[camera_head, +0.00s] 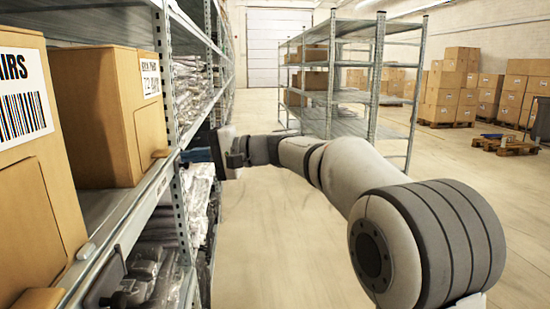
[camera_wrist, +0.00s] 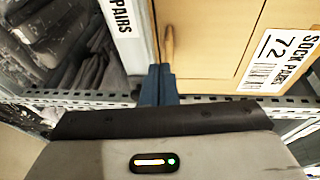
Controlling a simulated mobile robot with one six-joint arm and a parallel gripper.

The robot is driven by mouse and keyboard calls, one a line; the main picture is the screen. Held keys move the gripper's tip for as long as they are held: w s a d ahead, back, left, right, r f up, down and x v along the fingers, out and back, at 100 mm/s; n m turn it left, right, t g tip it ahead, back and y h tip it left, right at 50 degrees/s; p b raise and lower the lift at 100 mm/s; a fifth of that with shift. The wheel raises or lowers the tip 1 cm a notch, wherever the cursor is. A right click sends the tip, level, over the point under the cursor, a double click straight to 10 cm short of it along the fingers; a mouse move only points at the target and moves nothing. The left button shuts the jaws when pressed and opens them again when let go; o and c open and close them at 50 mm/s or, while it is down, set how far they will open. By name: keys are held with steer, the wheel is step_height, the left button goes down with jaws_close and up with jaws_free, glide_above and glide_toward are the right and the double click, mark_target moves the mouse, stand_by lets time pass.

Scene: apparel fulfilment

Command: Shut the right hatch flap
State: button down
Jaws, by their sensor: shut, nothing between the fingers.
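The right cardboard box (camera_head: 95,110), labelled with a 72, stands on the left shelf behind another box. A cut panel line shows on its front, and a small tan flap edge (camera_head: 160,153) sticks out low at its right. In the wrist view, the box front (camera_wrist: 212,40) fills the upper right, and a narrow tan flap edge (camera_wrist: 168,45) stands out near its left side. My gripper (camera_head: 187,156) is shut and empty, with its blue fingers pointing at the box. In the wrist view the fingers (camera_wrist: 158,80) end just below the flap edge; I cannot tell whether they touch.
The nearer box (camera_head: 25,150), marked AIRS, has a similar cut panel. A perforated metal shelf rail (camera_head: 135,215) runs below both boxes, and an upright (camera_head: 168,100) stands beside my gripper. Grey bagged goods (camera_wrist: 65,45) lie close by.

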steer(key=s+d+f+p, duration=0.2)
steer(key=d+p, duration=0.1)
steer(key=d, duration=1.8)
steer(key=s+d+r+h+p, duration=0.1)
steer(key=s+d+h+p, duration=0.4)
steer(key=s+p, duration=0.3)
steer(key=s+d+r+h+p, duration=0.2)
steer(key=s+d+h+p, duration=0.3)
steer(key=s+p, duration=0.4)
steer(key=s+d+r+n+h+p, duration=0.1)
steer(key=s+d+h+p, duration=0.4)
steer(key=s+p, duration=0.3)
steer(key=shift+s+d+r+t+h+p, duration=0.25)
steer(key=shift+h+p, duration=0.35)
steer(key=shift+p, duration=0.65)
steer(key=c, duration=2.1)
jaws_free()
steer(key=shift+w, duration=0.15)
steer(key=shift+c, duration=0.2)
